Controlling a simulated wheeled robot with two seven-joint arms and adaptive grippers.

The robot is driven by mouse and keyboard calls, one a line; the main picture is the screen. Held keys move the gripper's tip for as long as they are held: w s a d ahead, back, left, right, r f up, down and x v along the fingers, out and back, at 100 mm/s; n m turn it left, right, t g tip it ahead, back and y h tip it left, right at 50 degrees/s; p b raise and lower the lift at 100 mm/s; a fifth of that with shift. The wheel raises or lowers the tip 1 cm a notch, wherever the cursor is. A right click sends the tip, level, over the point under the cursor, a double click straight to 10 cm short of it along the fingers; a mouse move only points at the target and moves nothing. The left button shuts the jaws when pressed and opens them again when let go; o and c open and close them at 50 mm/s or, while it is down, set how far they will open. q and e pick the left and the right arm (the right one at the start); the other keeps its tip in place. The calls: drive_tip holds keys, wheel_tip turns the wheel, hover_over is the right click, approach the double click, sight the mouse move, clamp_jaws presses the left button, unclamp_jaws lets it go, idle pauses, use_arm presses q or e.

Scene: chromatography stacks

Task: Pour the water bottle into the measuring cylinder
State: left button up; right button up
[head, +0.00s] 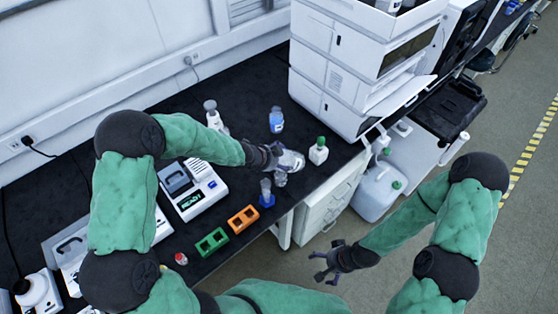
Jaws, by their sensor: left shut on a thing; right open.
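My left gripper (272,154) is shut on a clear water bottle (291,161), held above the black bench near its front edge. The bottle looks tilted, but its mouth is hard to make out. The measuring cylinder (266,190), clear with a blue base, stands upright on the bench, just below and left of the bottle. I cannot tell whether any water is flowing. My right gripper (327,264) is open and empty, out over the floor in front of the bench.
A white green-capped bottle (319,152) stands just right of the held bottle. A blue-liquid bottle (276,121) stands behind. Green (211,242) and orange (243,219) racks and a white instrument (194,190) are to the left. A tall white stack (345,75) fills the back right.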

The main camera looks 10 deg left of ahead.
use_arm(q)
drive_tip(key=shift+w, duration=0.1)
idle(0.4)
drive_tip(key=shift+f+t+h+b, duration=0.3)
drive_tip(key=shift+t+h+b, duration=0.1)
drive_tip(key=shift+b, duration=0.85)
drive_tip(key=shift+f+b, duration=0.15)
drive_tip(key=shift+b, duration=0.45)
drive_tip(key=shift+t+b, duration=0.3)
